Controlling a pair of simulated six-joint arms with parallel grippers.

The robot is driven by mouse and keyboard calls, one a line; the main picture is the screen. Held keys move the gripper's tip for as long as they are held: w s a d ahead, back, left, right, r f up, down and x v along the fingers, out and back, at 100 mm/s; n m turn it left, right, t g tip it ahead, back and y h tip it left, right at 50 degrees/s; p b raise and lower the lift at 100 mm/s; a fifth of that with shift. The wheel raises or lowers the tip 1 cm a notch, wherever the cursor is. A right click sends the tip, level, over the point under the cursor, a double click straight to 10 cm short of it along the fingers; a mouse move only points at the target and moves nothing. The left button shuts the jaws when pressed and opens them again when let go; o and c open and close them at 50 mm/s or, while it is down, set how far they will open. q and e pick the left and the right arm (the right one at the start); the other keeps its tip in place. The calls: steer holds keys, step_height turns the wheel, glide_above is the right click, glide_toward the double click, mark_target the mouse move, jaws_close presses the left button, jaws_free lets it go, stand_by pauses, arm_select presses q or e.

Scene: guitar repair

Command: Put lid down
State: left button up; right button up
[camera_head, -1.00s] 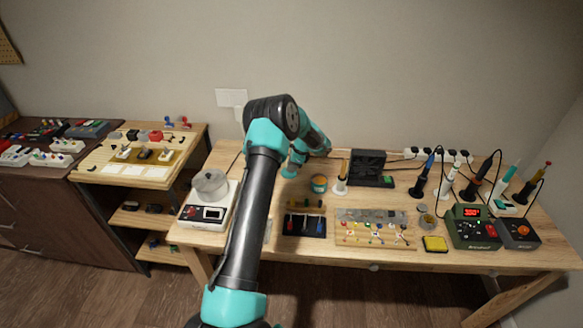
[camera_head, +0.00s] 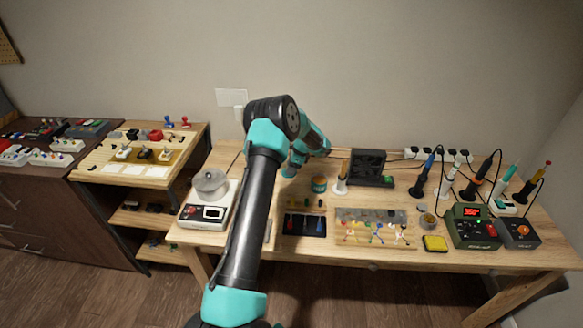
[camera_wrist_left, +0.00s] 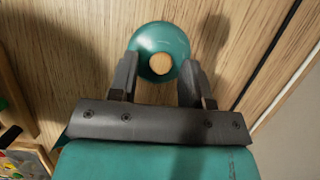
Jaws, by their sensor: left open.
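The lid (camera_wrist_left: 162,35) is a teal round piece with a light wood-coloured disc at its centre. In the left wrist view it lies on the wooden tabletop. My left gripper (camera_wrist_left: 160,76) is open; its dark fingers stand on either side of the lid's near part, with visible gaps beside the wood-coloured disc. I cannot tell whether a finger touches the rim. In the head view my left arm reaches across the bench and hides much of the gripper area. A small teal and orange jar (camera_head: 319,184) stands close by to the right. My right gripper is not in view.
A scale with a clear bowl (camera_head: 211,184) stands left of my arm. A black fan unit (camera_head: 368,167) and several soldering irons stand to the right. A parts tray (camera_head: 372,227) and a dark tool mat (camera_head: 304,224) lie in front.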

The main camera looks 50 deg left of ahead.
arm_select(q)
steer(key=v, duration=1.2)
steer(key=shift+r, duration=0.15)
